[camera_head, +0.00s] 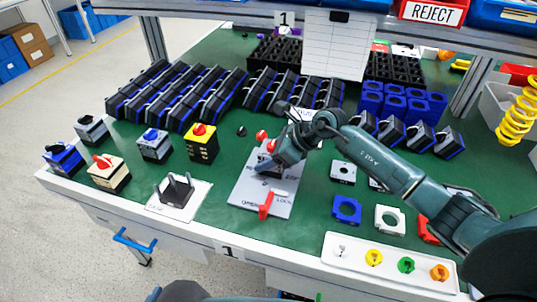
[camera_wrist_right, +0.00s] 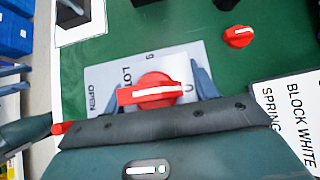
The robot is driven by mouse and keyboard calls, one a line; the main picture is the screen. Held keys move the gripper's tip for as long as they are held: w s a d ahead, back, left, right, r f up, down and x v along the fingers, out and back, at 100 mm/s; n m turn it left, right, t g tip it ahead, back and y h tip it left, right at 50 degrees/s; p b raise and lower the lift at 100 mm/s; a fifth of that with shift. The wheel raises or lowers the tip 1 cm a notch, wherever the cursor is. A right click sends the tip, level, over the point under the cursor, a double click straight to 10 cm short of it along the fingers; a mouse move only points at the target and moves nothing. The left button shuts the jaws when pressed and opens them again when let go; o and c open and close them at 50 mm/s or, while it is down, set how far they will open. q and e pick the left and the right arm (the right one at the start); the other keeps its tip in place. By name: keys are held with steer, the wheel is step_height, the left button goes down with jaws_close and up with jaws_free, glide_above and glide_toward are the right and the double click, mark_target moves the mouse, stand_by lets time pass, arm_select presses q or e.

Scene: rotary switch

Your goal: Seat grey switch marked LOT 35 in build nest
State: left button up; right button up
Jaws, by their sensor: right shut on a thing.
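The build nest (camera_head: 246,190) is a light grey plate marked OPEN and LOCK, with a red lever (camera_head: 265,206) at its front edge. My right gripper (camera_head: 270,164) is over the back part of this plate, shut on a switch with a red knob (camera_wrist_right: 152,92). A finger (camera_wrist_right: 204,83) shows beside the switch. The gripper hides most of the switch body, and I cannot tell whether it rests in the nest. My left gripper is not in view.
Other switches stand at left, including a yellow one (camera_head: 202,148) and a beige one (camera_head: 108,175). A black pronged fixture (camera_head: 178,190) stands left of the nest. A loose red knob (camera_wrist_right: 238,36) lies behind. A white tray (camera_head: 390,265) and coloured frames (camera_head: 347,210) lie right.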

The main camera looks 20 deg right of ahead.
steer(key=shift+f, duration=0.2)
steer(key=o, duration=1.1)
steer(key=shift+r, duration=0.1)
steer(key=shift+r, duration=0.2)
steer(key=v, duration=1.2)
steer(key=shift+s+f, duration=0.1)
steer(key=shift+f, duration=0.05)
